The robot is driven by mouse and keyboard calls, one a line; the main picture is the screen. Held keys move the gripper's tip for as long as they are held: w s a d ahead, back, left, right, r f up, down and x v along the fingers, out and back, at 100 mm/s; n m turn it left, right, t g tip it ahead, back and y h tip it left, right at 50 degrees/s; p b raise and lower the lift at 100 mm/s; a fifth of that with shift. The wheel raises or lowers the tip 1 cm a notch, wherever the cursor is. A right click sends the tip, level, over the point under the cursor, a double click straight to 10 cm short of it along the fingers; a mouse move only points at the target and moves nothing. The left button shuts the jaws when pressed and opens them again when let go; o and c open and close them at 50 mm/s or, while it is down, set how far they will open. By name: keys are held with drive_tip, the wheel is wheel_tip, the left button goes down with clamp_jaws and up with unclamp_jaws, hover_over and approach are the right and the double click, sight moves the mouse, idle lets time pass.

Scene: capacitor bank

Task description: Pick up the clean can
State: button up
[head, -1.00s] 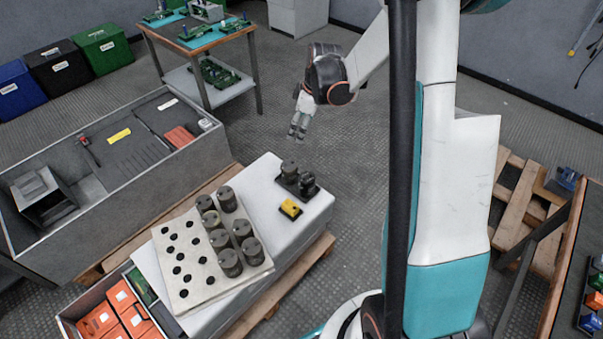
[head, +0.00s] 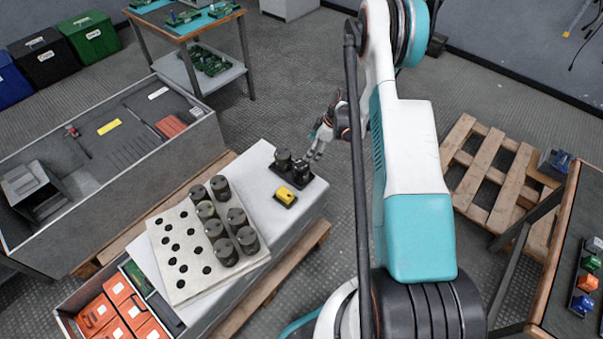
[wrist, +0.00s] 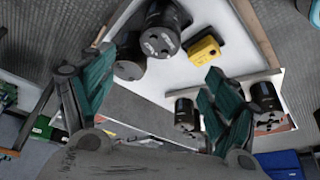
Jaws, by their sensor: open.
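Several dark grey cans with holed tops stand in the light perforated plate (head: 165,262) on the white bench. Two more cans, a rear one (head: 283,160) and a front one (head: 301,171), stand on a black base (head: 318,187) at the bench's far end. I cannot tell which can is the clean one. My gripper (head: 316,150) is open beside this pair, on its right. In the wrist view, two dark cans (wrist: 160,38) (wrist: 130,68) show ahead, between and beyond the teal fingers, apparently untouched. Two plate cans (wrist: 185,116) (wrist: 268,98) show by the right finger.
A yellow device (head: 286,196) lies on the bench near the pair of cans. A grey tool bin (head: 110,165) runs along the left, with a crate of orange boxes (head: 118,305) in front. A wooden pallet (head: 490,170) lies right. The floor behind the bench is clear.

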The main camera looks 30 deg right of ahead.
drive_tip(key=b, duration=0.2)
hover_over(302, 165)
drive_tip(key=s+d, duration=0.1)
drive_tip(key=d, duration=0.1)
drive_tip(key=f, duration=0.5)
drive_tip(key=shift+s+a+f, duration=0.1)
drive_tip(key=shift+a+f, duration=0.1)
drive_tip(key=shift+f, duration=0.05)
drive_tip(key=shift+b+x, duration=1.25)
drive_tip(key=shift+x, duration=1.45)
drive_tip(key=shift+s+d, duration=0.1)
drive_tip(key=shift+d, duration=0.1)
drive_tip(key=shift+c, duration=0.3)
clamp_jaws()
